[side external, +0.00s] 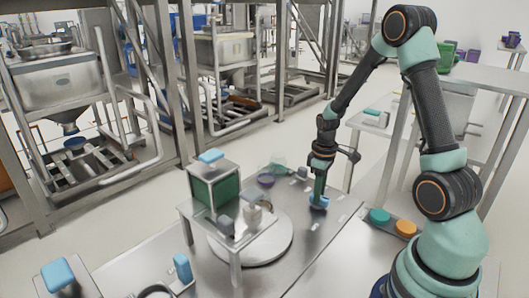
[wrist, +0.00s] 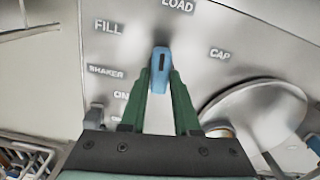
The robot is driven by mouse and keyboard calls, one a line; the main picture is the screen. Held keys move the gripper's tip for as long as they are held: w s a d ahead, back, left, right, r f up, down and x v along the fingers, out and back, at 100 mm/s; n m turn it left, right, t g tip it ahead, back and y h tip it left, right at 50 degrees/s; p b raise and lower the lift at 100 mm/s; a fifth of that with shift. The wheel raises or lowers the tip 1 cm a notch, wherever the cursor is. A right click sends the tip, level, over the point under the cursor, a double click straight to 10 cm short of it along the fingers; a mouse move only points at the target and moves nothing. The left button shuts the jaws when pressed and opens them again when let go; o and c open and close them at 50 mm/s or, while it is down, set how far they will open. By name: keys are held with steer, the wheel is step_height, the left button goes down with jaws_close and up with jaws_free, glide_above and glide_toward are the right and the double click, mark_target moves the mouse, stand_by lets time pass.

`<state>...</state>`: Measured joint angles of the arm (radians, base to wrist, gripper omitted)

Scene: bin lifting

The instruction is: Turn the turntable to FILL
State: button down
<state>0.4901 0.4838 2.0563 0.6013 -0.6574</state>
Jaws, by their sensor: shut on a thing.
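A blue handle (wrist: 160,68) with a dark slot stands on the metal worktop, among the printed labels FILL (wrist: 108,27), LOAD (wrist: 178,4) and CAP (wrist: 220,54). Its far end lies between FILL and LOAD, nearer LOAD. My gripper (wrist: 160,82) has its green fingers closed on both sides of the handle. In the side view, my gripper (side external: 319,196) points down at the blue handle (side external: 318,204), to the right of the round metal turntable (side external: 268,250). A raised metal stand hides part of the turntable. A round metal plate also shows at right in the wrist view (wrist: 250,118).
The metal stand (side external: 205,222) carries a framed green box (side external: 213,190) with a blue top handle. Teal (side external: 380,215) and orange (side external: 405,228) buttons lie near my base. More blue handles (side external: 182,267) stand at the front left. Machine frames fill the background.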

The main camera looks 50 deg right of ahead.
steer(key=n, duration=1)
steer(key=shift+n, duration=0.4)
stand_by(0.4)
steer(key=c, duration=0.6)
jaws_free()
steer(key=shift+c, duration=0.2)
steer(key=shift+r, duration=0.1)
step_height(320, 180, up, 12)
